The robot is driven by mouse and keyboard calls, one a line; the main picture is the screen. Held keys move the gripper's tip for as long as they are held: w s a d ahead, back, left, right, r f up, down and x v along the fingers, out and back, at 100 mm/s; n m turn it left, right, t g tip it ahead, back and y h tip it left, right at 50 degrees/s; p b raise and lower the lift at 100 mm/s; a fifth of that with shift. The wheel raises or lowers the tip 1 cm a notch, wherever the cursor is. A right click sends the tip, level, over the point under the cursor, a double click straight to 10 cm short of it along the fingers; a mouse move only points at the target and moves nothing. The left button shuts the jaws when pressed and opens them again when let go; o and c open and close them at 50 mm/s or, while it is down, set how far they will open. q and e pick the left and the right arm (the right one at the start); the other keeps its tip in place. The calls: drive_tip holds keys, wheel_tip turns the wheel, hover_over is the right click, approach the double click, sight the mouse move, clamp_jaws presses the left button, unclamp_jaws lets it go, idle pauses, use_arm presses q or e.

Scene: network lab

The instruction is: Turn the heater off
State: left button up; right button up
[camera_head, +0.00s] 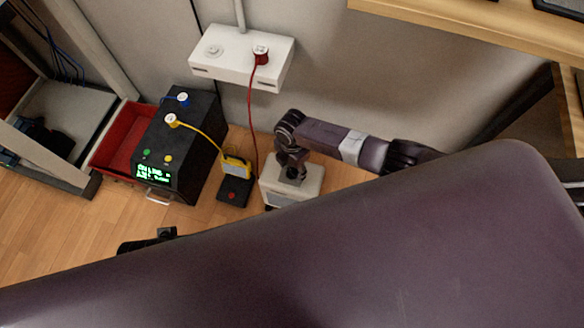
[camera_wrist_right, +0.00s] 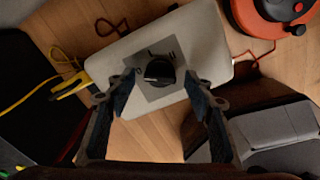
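The heater (camera_head: 277,194) is a small white box on the wooden floor below the wall socket. In the right wrist view its white top (camera_wrist_right: 205,38) carries a grey plate with a black round knob (camera_wrist_right: 159,70) and small marks around it. I cannot surely tell which mark the knob points at. My right gripper (camera_head: 291,175) is over the heater's top. In the wrist view its two fingers (camera_wrist_right: 158,95) are apart on either side of the knob, with gaps, holding nothing. My left gripper is not clearly seen.
A black box with green display (camera_head: 200,160) and a yellow meter (camera_head: 235,166) stand left of the heater. A red cable (camera_head: 249,115) hangs from the white socket box (camera_head: 228,66). An orange-red cable reel (camera_wrist_right: 262,15) lies close by in the wrist view.

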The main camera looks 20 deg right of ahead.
sight(292, 171)
drive_tip(key=shift+r, duration=0.1)
wheel_tip(292, 171, up, 12)
idle(0.6)
idle(0.4)
